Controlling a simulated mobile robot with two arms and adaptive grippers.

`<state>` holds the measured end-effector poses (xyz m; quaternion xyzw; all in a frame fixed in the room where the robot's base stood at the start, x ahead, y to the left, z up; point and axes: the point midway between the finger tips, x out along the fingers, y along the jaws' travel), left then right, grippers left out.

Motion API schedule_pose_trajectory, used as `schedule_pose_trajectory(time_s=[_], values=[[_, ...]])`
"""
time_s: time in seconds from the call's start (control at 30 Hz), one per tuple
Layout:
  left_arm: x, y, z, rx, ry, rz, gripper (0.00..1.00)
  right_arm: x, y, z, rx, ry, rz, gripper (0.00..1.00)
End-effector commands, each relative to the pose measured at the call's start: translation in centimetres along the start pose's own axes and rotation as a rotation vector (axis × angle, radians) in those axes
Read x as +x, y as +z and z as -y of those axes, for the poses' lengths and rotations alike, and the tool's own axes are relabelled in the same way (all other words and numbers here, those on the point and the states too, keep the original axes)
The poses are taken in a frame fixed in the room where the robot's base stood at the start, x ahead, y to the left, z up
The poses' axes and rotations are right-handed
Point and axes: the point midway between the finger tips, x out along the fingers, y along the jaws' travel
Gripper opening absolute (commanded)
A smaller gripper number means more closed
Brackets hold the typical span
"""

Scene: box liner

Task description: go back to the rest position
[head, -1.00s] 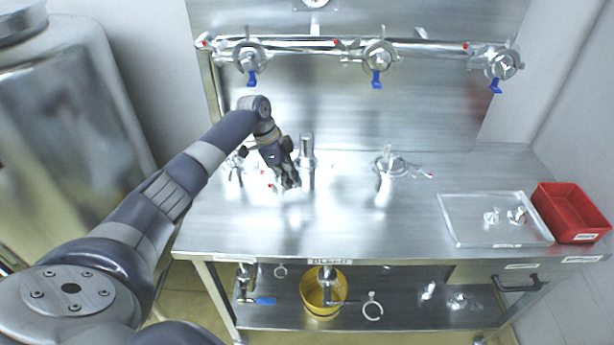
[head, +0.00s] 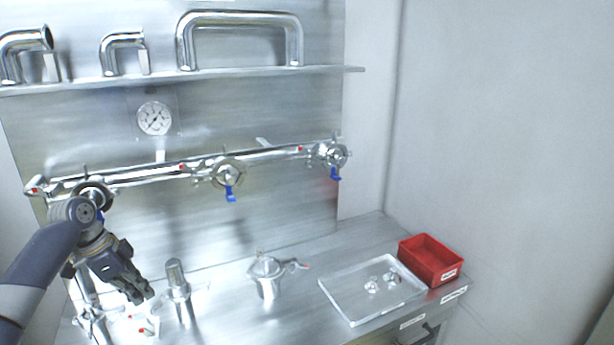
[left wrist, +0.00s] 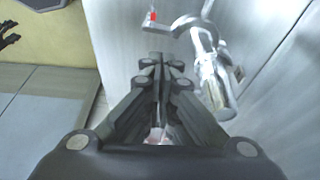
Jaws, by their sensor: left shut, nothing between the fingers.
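My left gripper (head: 143,294) is at the left of the head view, above the left part of the steel bench (head: 225,318). It points down and to the right. Its fingers are together with nothing between them, and they also show closed in the left wrist view (left wrist: 158,62). A clamp and a metal fitting (left wrist: 215,80) lie beyond the fingers, to their right in the left wrist view. My right gripper is in neither view.
Metal fittings (head: 178,292) (head: 266,279) stand on the bench. A clear tray (head: 345,310) with small metal parts and a red bin (head: 447,274) are at the right. A pipe with blue-handled valves (head: 228,174) crosses the back panel. A shelf (head: 240,74) holds bent pipes.

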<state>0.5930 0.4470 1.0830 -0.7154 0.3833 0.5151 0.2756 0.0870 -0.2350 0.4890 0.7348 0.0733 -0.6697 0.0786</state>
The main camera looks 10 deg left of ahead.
Motion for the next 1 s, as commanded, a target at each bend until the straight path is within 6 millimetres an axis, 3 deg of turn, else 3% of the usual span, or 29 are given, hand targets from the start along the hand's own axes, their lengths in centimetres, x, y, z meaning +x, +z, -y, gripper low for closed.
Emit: schedule_pose_trajectory(time_s=[0.17, 0.3, 0.5, 0.77, 0.9, 1.0], values=[[6.5, -0.7, -3.8, 0.010, 0.021, 0.079, 0.00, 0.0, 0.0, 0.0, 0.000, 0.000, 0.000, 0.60], [12.8, -1.2, -8.8, 0.001, 0.017, 0.140, 0.00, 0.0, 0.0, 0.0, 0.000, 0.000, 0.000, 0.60], [19.2, -1.7, -16.8, -0.047, -0.015, 0.165, 0.00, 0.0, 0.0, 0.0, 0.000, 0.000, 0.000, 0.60], [22.9, -1.5, -26.9, -0.191, -0.071, 0.128, 0.00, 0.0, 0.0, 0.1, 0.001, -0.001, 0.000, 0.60], [22.7, -0.9, -31.9, -0.323, -0.115, 0.091, 0.00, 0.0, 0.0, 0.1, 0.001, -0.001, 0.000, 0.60], [21.9, -0.3, -34.5, -0.423, -0.149, 0.068, 0.00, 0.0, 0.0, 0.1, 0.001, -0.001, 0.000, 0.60]])
